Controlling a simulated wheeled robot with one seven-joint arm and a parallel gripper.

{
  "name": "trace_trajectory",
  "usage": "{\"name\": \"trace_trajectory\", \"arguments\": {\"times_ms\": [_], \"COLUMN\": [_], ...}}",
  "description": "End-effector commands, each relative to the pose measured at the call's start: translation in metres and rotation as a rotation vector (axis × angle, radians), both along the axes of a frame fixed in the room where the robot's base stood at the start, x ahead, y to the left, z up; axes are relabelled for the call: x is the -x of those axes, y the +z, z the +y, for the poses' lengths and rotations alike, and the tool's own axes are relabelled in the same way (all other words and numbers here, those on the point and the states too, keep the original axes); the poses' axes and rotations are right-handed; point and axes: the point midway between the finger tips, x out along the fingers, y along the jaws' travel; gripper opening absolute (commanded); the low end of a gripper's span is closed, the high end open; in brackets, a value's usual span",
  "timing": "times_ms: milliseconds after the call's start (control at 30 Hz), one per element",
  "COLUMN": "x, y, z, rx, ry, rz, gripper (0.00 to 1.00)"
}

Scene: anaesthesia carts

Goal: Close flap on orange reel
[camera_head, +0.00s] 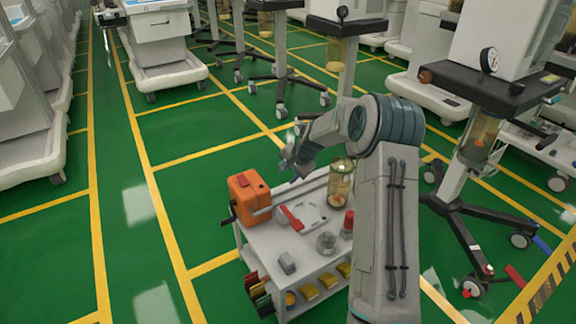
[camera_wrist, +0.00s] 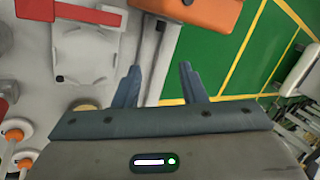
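The orange reel (camera_head: 247,197) is a boxy orange body on the back left corner of a small grey cart (camera_head: 262,238). A darker orange-red patch shows on its top; I cannot tell whether this is the flap or how it stands. In the wrist view part of an orange body (camera_wrist: 195,12) shows at the top edge, cut off by the frame. My gripper (camera_head: 288,160) is above the cart, up and to the right of the reel in the head view. In the wrist view its two fingers (camera_wrist: 160,66) are apart, with nothing between them.
A white plate with a red bar (camera_head: 291,217), a glass jar (camera_head: 341,183), a red-topped bottle (camera_head: 348,222), a metal cup (camera_head: 326,243) and a grey block (camera_head: 287,262) share the cart top. Green floor (camera_head: 190,180) is open left of the cart. A wheeled stand (camera_head: 455,185) is at right.

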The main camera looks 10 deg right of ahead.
Motion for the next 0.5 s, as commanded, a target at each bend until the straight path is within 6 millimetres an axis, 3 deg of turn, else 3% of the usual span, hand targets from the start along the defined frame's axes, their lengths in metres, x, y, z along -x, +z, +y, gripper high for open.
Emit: {"name": "trace_trajectory", "arguments": {"times_ms": [500], "x": [0.070], "y": [0.078], "z": [0.022], "rx": [0.160], "ry": [0.218], "rz": [0.022], "gripper": [0.38]}}
